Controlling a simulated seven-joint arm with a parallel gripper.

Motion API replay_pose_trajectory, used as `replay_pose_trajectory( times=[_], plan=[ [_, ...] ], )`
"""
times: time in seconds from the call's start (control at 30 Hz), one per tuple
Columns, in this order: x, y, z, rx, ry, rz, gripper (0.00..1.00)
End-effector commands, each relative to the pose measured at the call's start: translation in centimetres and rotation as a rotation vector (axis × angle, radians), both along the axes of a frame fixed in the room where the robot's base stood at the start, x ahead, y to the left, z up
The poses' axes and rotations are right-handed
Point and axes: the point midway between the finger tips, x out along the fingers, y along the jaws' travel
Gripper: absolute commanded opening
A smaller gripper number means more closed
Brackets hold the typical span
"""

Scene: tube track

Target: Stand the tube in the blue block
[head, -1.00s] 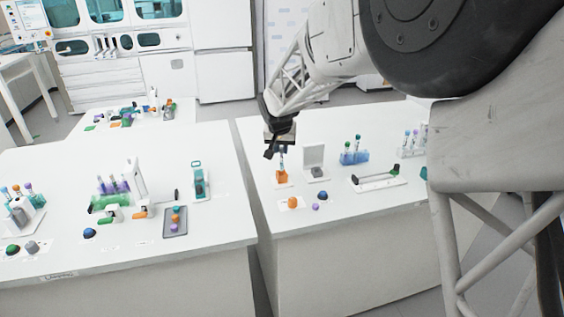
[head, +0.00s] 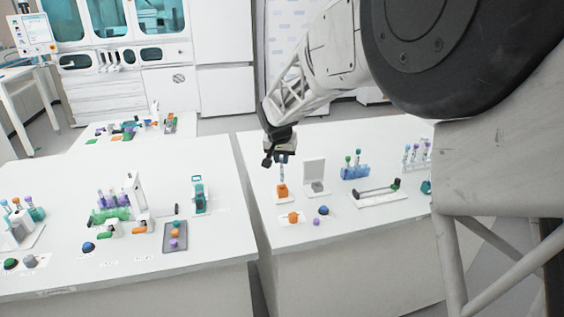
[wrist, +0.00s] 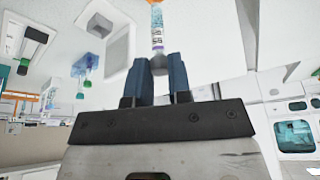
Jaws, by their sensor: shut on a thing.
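My gripper (head: 282,156) is above the orange block (head: 282,190) on the right bench and is shut on the upper end of a clear tube (head: 282,173). In the wrist view, the tube (wrist: 157,28) runs upright from between the fingertips (wrist: 160,66) toward the orange block (wrist: 154,3) at the top edge. I cannot tell whether its lower end is in the block or just above it. The blue block (head: 355,172) stands to the right and holds tubes with green and blue caps. It also shows at the left in the wrist view (wrist: 97,55).
A white open-lidded box (head: 314,175) stands between the orange and blue blocks. A white tray with a dark bar (head: 375,190) lies in front of the blue block. Another tube rack (head: 416,165) is farther right. Small orange (head: 293,217) and blue (head: 323,210) pieces lie in front.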

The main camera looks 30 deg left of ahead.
Motion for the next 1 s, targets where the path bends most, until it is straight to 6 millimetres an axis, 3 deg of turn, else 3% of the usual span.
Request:
replay_pose_trajectory(
  times=[0.6, 1.0],
  plan=[
    [-0.1, 0.4, 5.5, -0.001, -0.002, -0.409, 0.0],
    [-0.1, 0.3, 6.1, -0.001, -0.007, -0.464, 0.0]
  ],
)
